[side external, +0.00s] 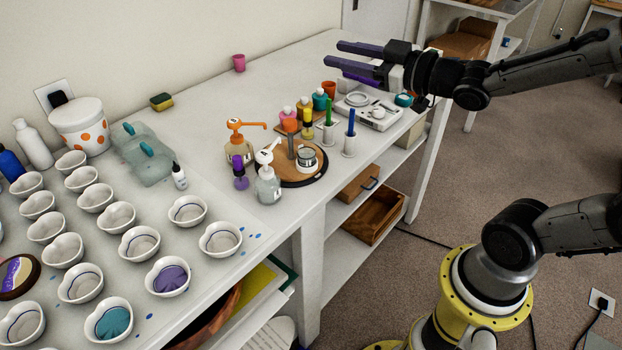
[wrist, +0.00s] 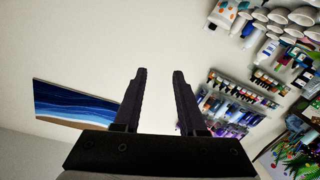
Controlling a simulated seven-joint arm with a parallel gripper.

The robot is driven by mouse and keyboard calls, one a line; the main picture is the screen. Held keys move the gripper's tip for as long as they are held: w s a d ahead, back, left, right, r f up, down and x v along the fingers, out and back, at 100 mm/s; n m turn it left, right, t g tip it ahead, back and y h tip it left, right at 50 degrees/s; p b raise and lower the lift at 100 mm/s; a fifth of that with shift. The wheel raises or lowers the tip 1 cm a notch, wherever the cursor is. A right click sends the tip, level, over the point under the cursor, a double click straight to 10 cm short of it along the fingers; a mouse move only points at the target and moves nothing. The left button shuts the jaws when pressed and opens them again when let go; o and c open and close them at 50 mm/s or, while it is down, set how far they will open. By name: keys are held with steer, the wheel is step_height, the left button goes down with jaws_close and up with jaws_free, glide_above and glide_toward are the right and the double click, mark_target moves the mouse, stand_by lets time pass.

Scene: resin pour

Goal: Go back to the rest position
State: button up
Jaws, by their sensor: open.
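My gripper (side external: 362,58) is raised above the far right end of the white work table (side external: 290,75) in the side external view. Its dark fingers point left and stand apart, with nothing between them. In the wrist view my gripper (wrist: 157,75) is also open and empty, facing a pale wall. No object touches the fingers in either view.
Several white cups, one with purple resin (side external: 171,280), fill the table's left side. The wrist view shows a blue picture (wrist: 75,103) and wall shelves with bottles (wrist: 235,100).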

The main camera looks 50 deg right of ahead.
steer(key=s+a+f+m+g, duration=0.1)
steer(key=s+f+g, duration=0.2)
steer(key=s, duration=0.4)
steer(key=s+f+m+g+h, duration=0.1)
steer(key=s+f+m+g, duration=0.1)
steer(key=s+g, duration=0.3)
steer(key=s+a+f+m+g, duration=0.1)
steer(key=s+f+g, duration=0.2)
steer(key=s, duration=0.5)
steer(key=shift+s+a+f+m+g+h, duration=0.3)
steer(key=shift+f+m+g, duration=0.1)
steer(key=shift+f, duration=0.4)
